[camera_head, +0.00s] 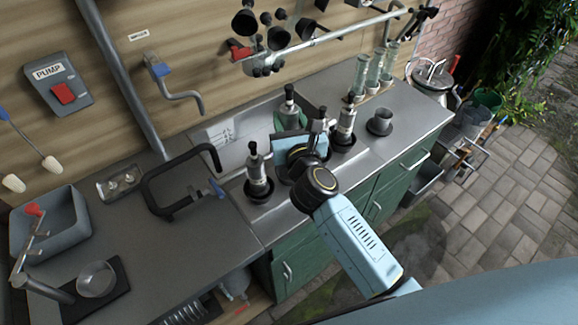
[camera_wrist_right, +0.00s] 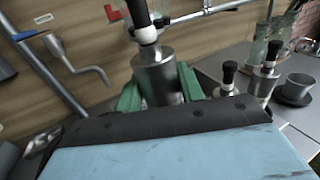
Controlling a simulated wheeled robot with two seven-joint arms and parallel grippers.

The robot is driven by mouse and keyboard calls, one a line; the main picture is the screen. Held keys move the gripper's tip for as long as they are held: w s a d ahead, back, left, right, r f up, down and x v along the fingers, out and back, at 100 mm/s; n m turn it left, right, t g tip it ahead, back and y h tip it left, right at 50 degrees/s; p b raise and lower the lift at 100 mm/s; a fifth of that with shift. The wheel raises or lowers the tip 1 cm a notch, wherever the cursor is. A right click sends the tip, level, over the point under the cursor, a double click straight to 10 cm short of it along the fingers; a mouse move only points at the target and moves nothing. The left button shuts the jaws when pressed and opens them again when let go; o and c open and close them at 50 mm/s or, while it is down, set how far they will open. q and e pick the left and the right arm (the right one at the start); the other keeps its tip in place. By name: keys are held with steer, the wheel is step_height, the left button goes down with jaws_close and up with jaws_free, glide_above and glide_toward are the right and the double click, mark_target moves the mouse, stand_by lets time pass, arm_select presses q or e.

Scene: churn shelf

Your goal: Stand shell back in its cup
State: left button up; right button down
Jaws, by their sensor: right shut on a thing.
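My right gripper (camera_head: 290,121) has its green fingers shut on a metal shell (camera_head: 289,104) with a black top, held about upright above the bench. In the right wrist view the shell (camera_wrist_right: 157,75) sits between the green fingers (camera_wrist_right: 157,90); its lower end is hidden by the gripper body. Another shell (camera_head: 257,170) stands in a black cup (camera_head: 259,193) to the left. One more shell (camera_head: 345,124) stands in a black cup (camera_head: 343,144) to the right, and a further shell (camera_head: 318,126) is partly hidden behind my gripper. My left gripper is out of view.
A grey cup (camera_head: 381,118) on a dark round base and glass jars (camera_head: 373,70) stand at the right. A black frame (camera_head: 180,183) stands left of the shells. A rail (camera_head: 345,34) with hanging black cups crosses above.

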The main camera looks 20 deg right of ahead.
steer(key=f+b, duration=0.1)
steer(key=f, duration=0.2)
steer(key=f+b, duration=0.2)
steer(key=f, duration=0.1)
steer(key=shift+w+d, duration=0.1)
steer(key=shift+w, duration=0.1)
steer(key=shift+f+b, duration=0.35)
steer(key=shift+b, duration=0.2)
steer(key=shift+f+b, duration=1.3)
steer(key=shift+f, duration=0.5)
steer(key=shift+f, duration=0.15)
steer(key=c, duration=0.9)
jaws_free()
